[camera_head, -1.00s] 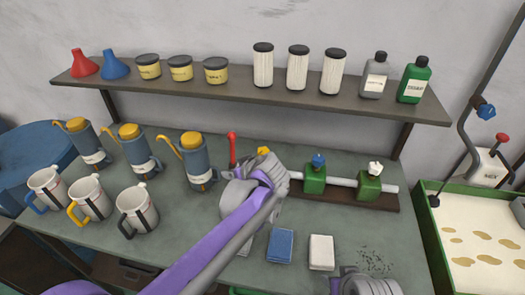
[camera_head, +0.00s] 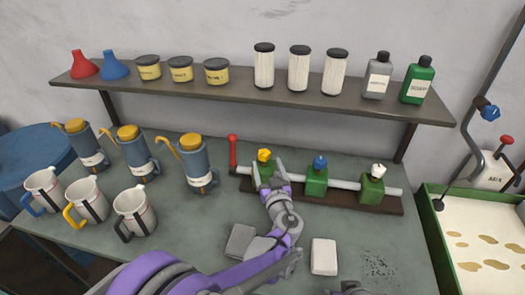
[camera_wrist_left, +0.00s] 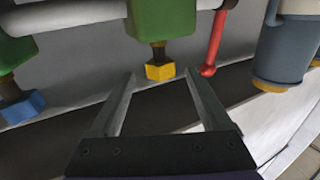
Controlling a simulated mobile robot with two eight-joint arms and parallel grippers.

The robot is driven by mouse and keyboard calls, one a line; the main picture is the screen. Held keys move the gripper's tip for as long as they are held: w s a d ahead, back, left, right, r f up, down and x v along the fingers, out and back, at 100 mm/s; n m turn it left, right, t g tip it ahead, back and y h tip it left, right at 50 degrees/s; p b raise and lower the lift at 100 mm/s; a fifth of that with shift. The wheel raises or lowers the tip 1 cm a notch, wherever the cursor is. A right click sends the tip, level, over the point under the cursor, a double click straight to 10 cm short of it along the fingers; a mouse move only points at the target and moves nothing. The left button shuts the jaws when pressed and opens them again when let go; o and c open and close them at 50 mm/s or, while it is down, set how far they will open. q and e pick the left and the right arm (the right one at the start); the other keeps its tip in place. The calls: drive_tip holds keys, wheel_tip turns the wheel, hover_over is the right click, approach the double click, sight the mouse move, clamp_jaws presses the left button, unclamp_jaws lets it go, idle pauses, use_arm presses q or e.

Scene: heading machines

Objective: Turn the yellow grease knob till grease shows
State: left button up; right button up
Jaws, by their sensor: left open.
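The yellow grease knob (camera_head: 264,155) sits on the leftmost green valve block (camera_head: 262,179) of a pale pipe at the back of the bench. My left gripper (camera_head: 267,177) is open in front of that block. In the left wrist view, the yellow knob (camera_wrist_left: 160,70) lies between the two fingertips (camera_wrist_left: 160,78), with a visible gap on each side. The green block (camera_wrist_left: 162,18) also shows there. I see no grease at the knob. My right gripper is not in view.
A red lever (camera_head: 233,150) stands just left of the yellow knob. Blue (camera_head: 320,161) and white (camera_head: 378,170) knobs sit to its right. Oil cans (camera_head: 199,165) and mugs (camera_head: 134,213) crowd the left. A white block (camera_head: 324,256) and grey block (camera_head: 240,240) lie in front.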

sight(261, 151)
use_arm(q)
drive_tip(key=x, duration=0.8)
drive_tip(key=shift+p, duration=0.35)
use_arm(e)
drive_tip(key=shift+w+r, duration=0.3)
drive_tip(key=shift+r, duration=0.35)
use_arm(q)
drive_tip(key=shift+c, duration=0.4)
clamp_jaws()
drive_tip(key=shift+r+n+g+y+p, duration=0.25)
drive_tip(key=shift+n+y+p, duration=0.35)
drive_tip(key=shift+y, duration=0.4)
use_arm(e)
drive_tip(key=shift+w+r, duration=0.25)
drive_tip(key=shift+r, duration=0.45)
use_arm(q)
drive_tip(key=shift+s+a+f+n+g+y, duration=0.15)
drive_tip(key=shift+n+g+y, duration=0.2)
drive_tip(key=shift+n+y, duration=0.25)
drive_tip(key=shift+a+f+n+g+y, duration=0.15)
drive_tip(key=shift+n+g+y, duration=0.2)
drive_tip(key=shift+y, duration=0.35)
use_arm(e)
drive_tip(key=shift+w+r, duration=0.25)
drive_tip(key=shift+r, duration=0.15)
use_arm(q)
drive_tip(key=shift+r, duration=0.1)
drive_tip(key=shift+o, duration=0.4)
unclamp_jaws()
